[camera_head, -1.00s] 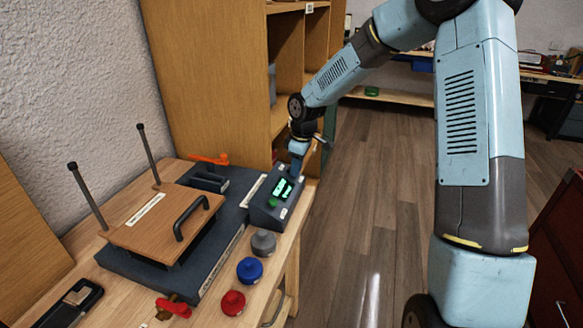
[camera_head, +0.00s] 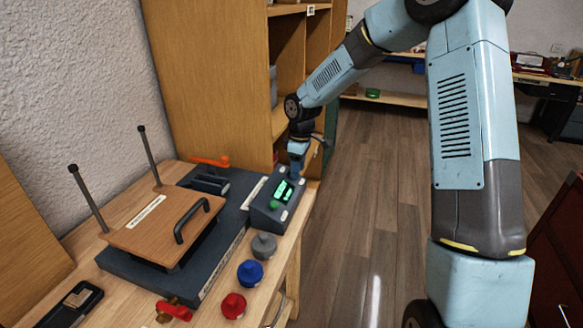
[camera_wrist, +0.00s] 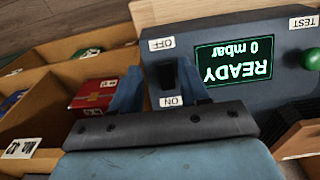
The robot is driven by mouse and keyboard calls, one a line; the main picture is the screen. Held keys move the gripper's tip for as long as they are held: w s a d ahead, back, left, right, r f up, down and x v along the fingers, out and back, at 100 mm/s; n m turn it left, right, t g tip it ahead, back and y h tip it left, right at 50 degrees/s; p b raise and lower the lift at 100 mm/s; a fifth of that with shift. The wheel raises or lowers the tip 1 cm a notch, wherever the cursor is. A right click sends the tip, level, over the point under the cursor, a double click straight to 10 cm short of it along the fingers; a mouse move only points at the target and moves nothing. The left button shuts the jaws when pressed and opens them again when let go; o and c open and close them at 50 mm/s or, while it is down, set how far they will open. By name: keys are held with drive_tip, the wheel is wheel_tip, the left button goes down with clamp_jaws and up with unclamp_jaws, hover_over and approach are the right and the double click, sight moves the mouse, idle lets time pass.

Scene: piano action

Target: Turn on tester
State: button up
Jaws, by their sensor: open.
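The tester (camera_head: 262,215) is a dark grey box with a sloped face at the right end of the bench. In the wrist view its lit screen (camera_wrist: 235,62) reads "READY 0 mbar", upside down. A black rocker switch (camera_wrist: 168,76) sits between the OFF label (camera_wrist: 161,44) and the ON label (camera_wrist: 171,101). A green button (camera_wrist: 312,59) is under the TEST label. My gripper (camera_wrist: 158,88) is open, its blue fingers on either side of the switch's lower part; contact is unclear. In the head view my gripper (camera_head: 297,168) is at the tester's back end.
A wooden plate with a handle (camera_head: 160,225) sits on a dark base left of the tester. Grey (camera_head: 264,246), blue (camera_head: 250,272) and red (camera_head: 233,305) knobs stand along the bench front. A wooden shelf (camera_head: 215,80) rises close behind. Open floor lies to the right.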

drive_tip(key=shift+r, duration=0.1)
wheel_tip(320, 180, up, 13)
drive_tip(key=shift+s+d+r, duration=0.15)
drive_tip(key=shift+d+r, duration=0.05)
drive_tip(key=shift+d, duration=0.2)
idle(0.4)
